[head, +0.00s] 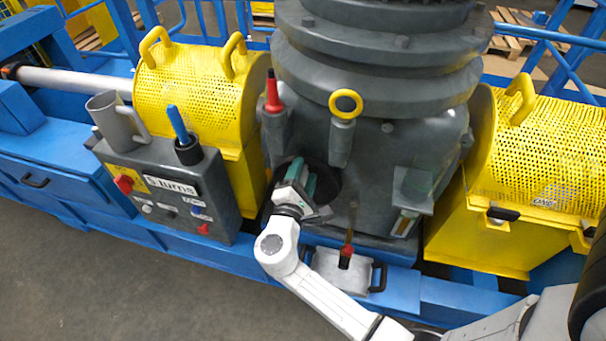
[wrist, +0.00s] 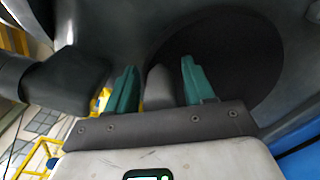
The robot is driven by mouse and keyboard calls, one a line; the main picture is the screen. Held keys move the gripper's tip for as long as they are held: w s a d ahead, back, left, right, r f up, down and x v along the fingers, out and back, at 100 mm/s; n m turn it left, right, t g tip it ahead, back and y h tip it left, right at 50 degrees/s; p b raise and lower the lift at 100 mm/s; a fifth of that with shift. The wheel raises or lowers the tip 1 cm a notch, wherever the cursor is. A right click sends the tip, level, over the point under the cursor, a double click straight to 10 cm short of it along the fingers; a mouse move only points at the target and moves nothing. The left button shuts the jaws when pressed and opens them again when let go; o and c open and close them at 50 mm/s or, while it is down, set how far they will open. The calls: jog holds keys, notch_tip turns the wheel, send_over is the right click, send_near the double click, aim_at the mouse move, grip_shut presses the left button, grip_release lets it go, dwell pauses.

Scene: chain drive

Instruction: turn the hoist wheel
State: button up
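A dark round disc, which looks like the hoist wheel (head: 327,184), sits low on the front of the big grey machine housing. It fills much of the wrist view (wrist: 235,70) as a black face. A grey handle-like piece (wrist: 158,85) stands in front of the disc in the wrist view. My gripper (head: 303,180) is at the left part of the disc, and its teal fingers (wrist: 158,82) stand apart, one on each side of the grey piece. Narrow gaps show between the fingers and the piece. In the head view my gripper hides part of the disc and the grey piece.
A control box (head: 170,190) with a "turns" sign, a blue lever and buttons stands left. Yellow perforated guards (head: 190,85) flank the housing. A red-handled lever (head: 346,250) rises from a plate below. A thick dark part (wrist: 60,78) is close to my left finger.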

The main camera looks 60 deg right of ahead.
grip_shut()
jog(key=shift+s+f, duration=0.1)
dwell(0.5)
